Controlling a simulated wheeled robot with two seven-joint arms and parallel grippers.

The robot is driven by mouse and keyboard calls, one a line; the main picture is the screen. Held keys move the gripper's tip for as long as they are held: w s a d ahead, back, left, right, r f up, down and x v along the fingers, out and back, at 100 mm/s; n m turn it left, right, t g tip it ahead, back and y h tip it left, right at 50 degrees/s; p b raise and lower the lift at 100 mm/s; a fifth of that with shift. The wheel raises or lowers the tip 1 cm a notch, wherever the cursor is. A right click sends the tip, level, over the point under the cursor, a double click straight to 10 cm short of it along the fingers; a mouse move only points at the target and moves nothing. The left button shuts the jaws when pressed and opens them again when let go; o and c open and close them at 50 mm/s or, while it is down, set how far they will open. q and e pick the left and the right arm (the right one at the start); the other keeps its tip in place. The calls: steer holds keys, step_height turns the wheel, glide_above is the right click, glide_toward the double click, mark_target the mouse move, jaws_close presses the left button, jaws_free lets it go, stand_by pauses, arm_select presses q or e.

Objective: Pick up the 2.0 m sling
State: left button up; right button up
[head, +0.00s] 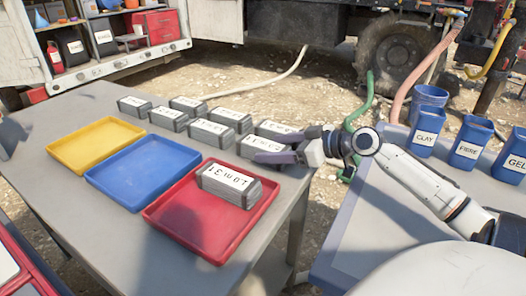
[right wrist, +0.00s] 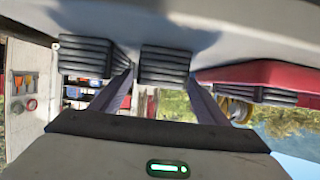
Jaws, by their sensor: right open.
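Several dark grey bundles with white labels, the slings, stand in two rows on the grey table (head: 100,196). Their labels are too small to read surely, so I cannot tell which is the 2.0 m sling. My right gripper (head: 290,147) is open at the right end of the rows, by the nearest sling (head: 252,147). In the right wrist view, a sling (right wrist: 163,65) lies ahead between the two spread fingers, with another sling (right wrist: 88,56) to its left. Another sling (head: 229,187) lies in the red tray (head: 182,232); its label seems to read 1.0 m. My left gripper is not in view.
An empty blue tray (head: 142,172) and an empty yellow tray (head: 96,143) lie left of the red one. Blue buckets marked CLAY (head: 424,141), FIBRE (head: 468,150) and GEL (head: 516,160) stand on a second table at right. A gap with hoses separates the tables.

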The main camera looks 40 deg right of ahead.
mark_target(264, 148)
steer(key=shift+x, duration=1.95)
steer(key=shift+s, duration=0.1)
steer(key=shift+c, duration=0.2)
steer(key=c, duration=1.4)
